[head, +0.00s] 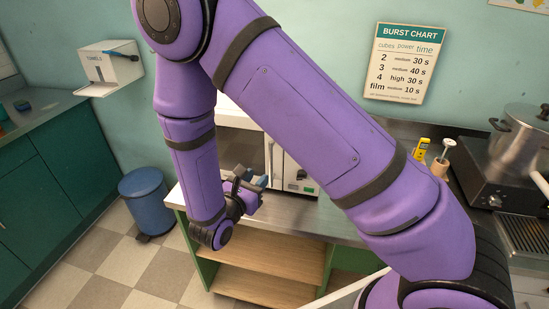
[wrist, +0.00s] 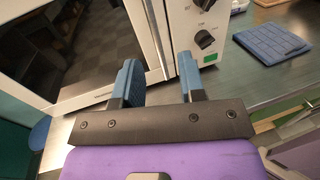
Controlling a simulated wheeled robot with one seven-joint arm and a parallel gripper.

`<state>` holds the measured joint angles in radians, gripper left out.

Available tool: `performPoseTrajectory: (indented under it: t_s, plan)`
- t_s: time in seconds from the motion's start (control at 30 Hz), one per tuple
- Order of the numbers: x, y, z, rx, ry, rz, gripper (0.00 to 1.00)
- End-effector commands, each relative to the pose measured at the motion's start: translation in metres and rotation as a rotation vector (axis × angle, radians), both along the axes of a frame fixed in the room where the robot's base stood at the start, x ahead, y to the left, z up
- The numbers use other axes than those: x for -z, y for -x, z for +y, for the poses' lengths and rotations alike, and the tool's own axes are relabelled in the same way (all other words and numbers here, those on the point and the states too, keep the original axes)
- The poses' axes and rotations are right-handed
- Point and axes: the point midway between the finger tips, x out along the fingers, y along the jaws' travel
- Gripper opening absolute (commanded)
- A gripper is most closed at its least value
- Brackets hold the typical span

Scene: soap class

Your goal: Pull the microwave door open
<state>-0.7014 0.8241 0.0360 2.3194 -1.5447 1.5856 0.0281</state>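The white microwave (head: 300,178) stands on the metal counter, largely hidden behind my arm in the head view. In the wrist view its dark glass door (wrist: 75,45) fills the left side and looks closed. The upright metal handle (wrist: 157,35) runs along the door's right edge, beside the panel with dark knobs (wrist: 205,40) and a green button (wrist: 210,59). My gripper (wrist: 157,78) is open and empty, its blue fingers apart. The handle's lower part appears between the fingertips in the picture; contact is not clear. In the head view my gripper (head: 250,188) is low in front of the microwave.
A blue ribbed pad (wrist: 271,40) lies on the counter right of the microwave. Wooden shelves (head: 265,270) are under the counter. A blue bin (head: 146,200) stands on the floor at left. A pot (head: 518,135) sits on a burner at right.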

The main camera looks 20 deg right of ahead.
Motion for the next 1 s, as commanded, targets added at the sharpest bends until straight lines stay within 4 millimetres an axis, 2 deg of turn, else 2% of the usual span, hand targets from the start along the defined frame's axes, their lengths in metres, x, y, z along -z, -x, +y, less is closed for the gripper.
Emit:
performPoseTrajectory:
  t_s: [0.13, 0.27, 0.7, 1.0]
  plan:
    - [0.011, -0.001, 0.007, -0.044, 0.025, 0.012, 0.37]
    - [0.011, -0.006, 0.002, -0.047, 0.027, 0.012, 0.37]
    - [0.011, -0.055, -0.052, -0.042, 0.026, 0.01, 0.37]
    - [0.011, -0.072, -0.07, -0.044, 0.026, 0.012, 0.37]
